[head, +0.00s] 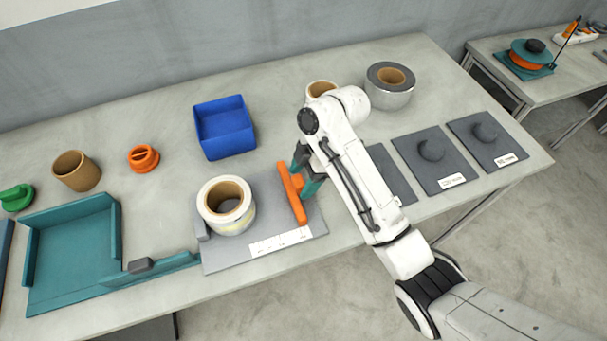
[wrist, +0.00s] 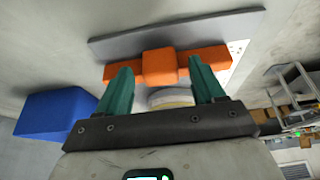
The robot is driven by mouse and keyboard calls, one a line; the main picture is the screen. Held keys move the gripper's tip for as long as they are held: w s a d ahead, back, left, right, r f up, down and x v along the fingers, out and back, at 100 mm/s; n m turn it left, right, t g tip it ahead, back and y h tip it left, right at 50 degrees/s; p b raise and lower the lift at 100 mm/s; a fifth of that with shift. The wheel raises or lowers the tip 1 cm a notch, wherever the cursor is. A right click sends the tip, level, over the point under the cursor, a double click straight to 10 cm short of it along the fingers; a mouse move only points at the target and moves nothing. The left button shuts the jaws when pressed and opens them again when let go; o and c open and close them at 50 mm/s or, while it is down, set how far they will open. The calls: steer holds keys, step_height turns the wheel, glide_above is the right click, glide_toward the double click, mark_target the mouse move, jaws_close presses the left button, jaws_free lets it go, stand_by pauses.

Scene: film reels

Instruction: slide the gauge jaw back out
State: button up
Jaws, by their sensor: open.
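The gauge is a grey plate (head: 265,188) with a white scale strip along its front edge. The gauge jaw is an orange bar (head: 291,196) near the plate's right side, and it shows across the wrist view (wrist: 160,66). A pale roll with a brown core (head: 240,215) stands on the plate left of the jaw, with a gap between them. My gripper (head: 307,174) is at the jaw's right side, its teal fingers apart. In the wrist view the fingers lie on either side of the jaw's middle block; contact is unclear.
A blue bin (head: 224,128) stands behind the plate. A teal tray (head: 72,250) lies to the left. Dark pads with knobs (head: 432,172) lie to the right. A grey roll (head: 389,98) and a pale roll (head: 319,88) stand at the back.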

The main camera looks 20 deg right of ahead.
steer(key=p+v, duration=0.4)
steer(key=v, duration=0.6)
steer(key=shift+d+r, duration=0.2)
steer(key=shift+r, duration=0.15)
steer(key=s+a+f+m+t, duration=0.35)
steer(key=s+m, duration=0.25)
steer(key=m, duration=0.2)
steer(key=s+d+f+m+t+h, duration=0.15)
steer(key=s+d+m+h, duration=0.25)
steer(key=s+d+m, duration=0.75)
steer(key=s+d+f+g+b, duration=0.1)
steer(key=s+f+g+b, duration=0.3)
steer(key=s+f, duration=0.6)
steer(key=shift+s+n+h, duration=0.3)
steer(key=shift+s+n, duration=0.05)
steer(key=shift+s, duration=0.8)
